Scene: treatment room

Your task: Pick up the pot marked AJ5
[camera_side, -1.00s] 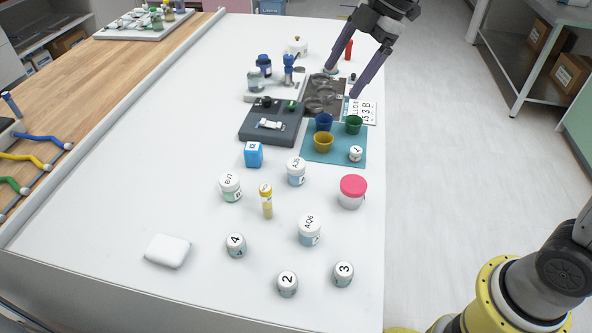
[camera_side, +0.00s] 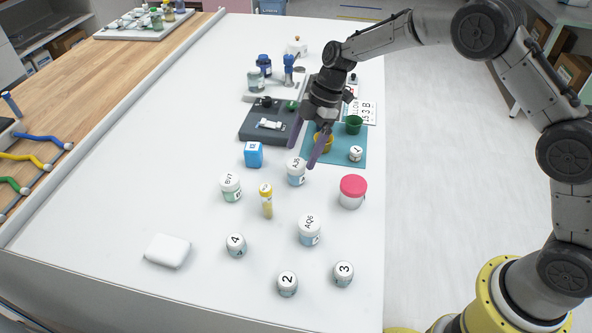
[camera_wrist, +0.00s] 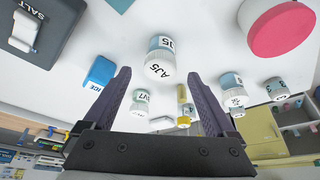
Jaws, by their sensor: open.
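The pot marked AJ5 (camera_side: 296,173) is a small white-lidded jar with a pale blue label, upright on the white table. In the wrist view the AJ5 pot (camera_wrist: 160,62) shows its lettered lid, beyond and between my fingers. My gripper (camera_side: 304,155) has two purple fingers, spread apart, just above and behind the AJ5 pot. In the wrist view my gripper (camera_wrist: 162,85) is open with nothing held between its fingers. I cannot tell whether a fingertip touches the pot.
Near the AJ5 pot stand a blue box (camera_side: 254,155), the BV7 pot (camera_side: 231,187), a yellow-capped tube (camera_side: 266,201), the AQ6 pot (camera_side: 309,230) and a pink-lidded jar (camera_side: 352,191). A teal mat (camera_side: 340,157) with cups lies behind.

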